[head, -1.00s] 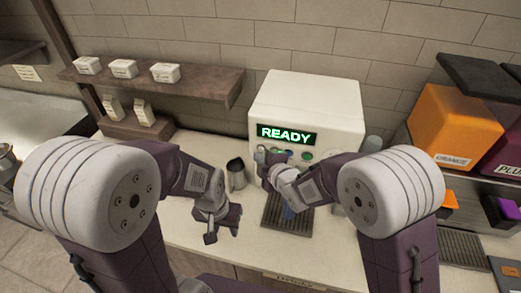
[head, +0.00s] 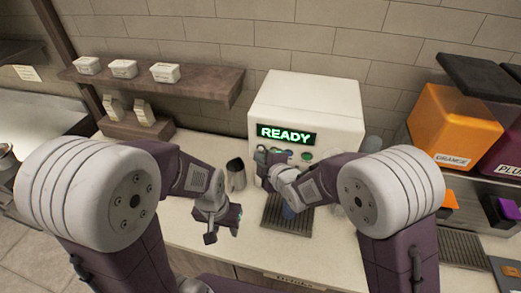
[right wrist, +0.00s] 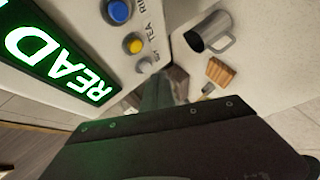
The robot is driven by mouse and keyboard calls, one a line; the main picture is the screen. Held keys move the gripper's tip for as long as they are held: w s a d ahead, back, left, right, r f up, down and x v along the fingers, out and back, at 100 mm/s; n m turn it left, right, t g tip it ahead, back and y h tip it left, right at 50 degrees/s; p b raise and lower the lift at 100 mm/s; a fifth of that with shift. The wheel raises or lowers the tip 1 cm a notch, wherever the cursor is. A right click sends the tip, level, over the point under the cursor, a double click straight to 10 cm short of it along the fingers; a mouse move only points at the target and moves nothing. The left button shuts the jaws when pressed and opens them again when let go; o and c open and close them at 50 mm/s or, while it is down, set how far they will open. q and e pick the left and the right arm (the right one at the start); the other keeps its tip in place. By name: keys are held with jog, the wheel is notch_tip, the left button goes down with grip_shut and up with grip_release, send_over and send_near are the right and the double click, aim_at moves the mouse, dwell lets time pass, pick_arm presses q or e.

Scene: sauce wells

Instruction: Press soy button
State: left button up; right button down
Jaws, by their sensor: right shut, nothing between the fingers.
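The white machine (head: 310,100) stands against the wall with a lit green READY display (head: 286,135) and a row of buttons on its front. In the right wrist view, a blue button (right wrist: 118,11) and a yellow button (right wrist: 133,44) labelled TEA show. A label further along, near my fingers, is partly hidden, and I cannot read it as soy. My right gripper (head: 262,157) is shut and empty, close to the left end of the button row; contact cannot be told. It also shows in the right wrist view (right wrist: 160,92). My left gripper (head: 224,226) is open and empty above the counter.
A metal pitcher (head: 236,174) stands left of the machine, and it also shows in the right wrist view (right wrist: 210,33). A dark drip grate (head: 290,220) lies below the machine's front. An orange dispenser (head: 455,125) stands at right.

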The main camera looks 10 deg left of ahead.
jog(key=shift+w, duration=0.15)
jog(key=shift+w, duration=0.3)
jog(key=shift+w, duration=0.45)
dwell(0.9)
jog(key=shift+b, duration=0.3)
jog(key=shift+s+b, duration=0.45)
jog(key=shift+s, duration=0.45)
